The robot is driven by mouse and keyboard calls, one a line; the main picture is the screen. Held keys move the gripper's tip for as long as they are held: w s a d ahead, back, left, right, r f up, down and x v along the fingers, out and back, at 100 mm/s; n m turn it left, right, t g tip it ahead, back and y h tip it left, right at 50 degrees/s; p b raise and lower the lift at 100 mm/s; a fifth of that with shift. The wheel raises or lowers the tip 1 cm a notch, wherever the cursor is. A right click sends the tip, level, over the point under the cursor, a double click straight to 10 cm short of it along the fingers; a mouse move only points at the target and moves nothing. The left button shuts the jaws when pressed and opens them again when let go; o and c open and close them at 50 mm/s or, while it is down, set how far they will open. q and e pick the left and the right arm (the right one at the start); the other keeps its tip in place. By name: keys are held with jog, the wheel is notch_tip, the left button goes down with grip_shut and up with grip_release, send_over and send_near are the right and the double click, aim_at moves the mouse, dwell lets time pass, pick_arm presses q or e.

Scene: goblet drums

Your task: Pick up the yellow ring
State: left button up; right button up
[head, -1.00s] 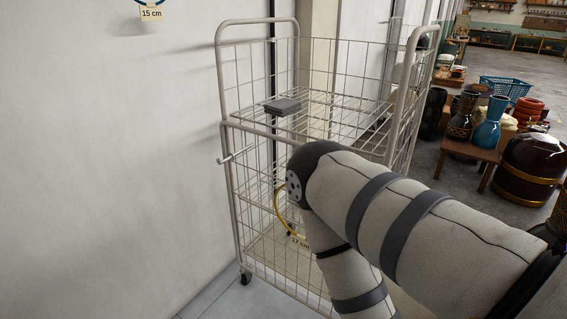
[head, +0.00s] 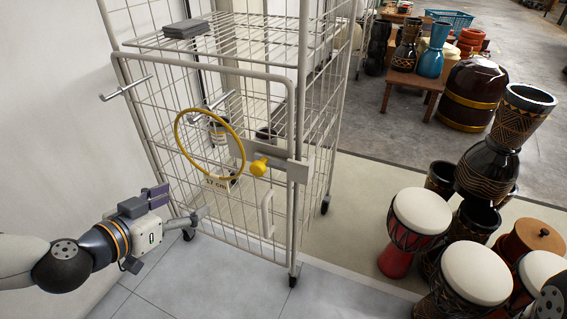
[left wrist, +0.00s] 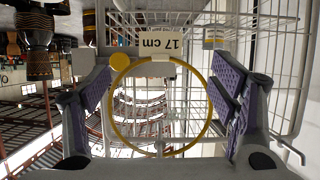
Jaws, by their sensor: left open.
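The yellow ring (head: 178,135) hangs upright at the front mesh of the wire roll cage (head: 215,72), with a "17 cm" tag (head: 215,184) at its lower edge. My left gripper (head: 180,207) is open and empty, low and to the left of the ring in the head view, with its fingers pointing towards the cage. In the left wrist view the ring (left wrist: 209,108) shows whole between the two spread purple-padded fingers (left wrist: 162,95), with the tag (left wrist: 160,44) at its rim. The fingers do not appear to touch it. My right gripper is not seen.
A yellow knob (head: 259,167) on a grey latch plate sits beside the ring. A hooked bar (head: 127,88) sticks out from the cage's left side. A dark flat block (head: 186,29) lies on the upper shelf. Goblet drums (head: 476,272) crowd the right; the wall is close left.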

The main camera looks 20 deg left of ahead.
aim_at(215, 182)
pick_arm(q)
jog(key=b+x, duration=0.3)
jog(key=x, duration=0.9)
jog(key=shift+w+r, duration=0.15)
jog(key=shift+w, duration=0.05)
jog(key=shift+r, duration=0.15)
jog(key=c, duration=1.4)
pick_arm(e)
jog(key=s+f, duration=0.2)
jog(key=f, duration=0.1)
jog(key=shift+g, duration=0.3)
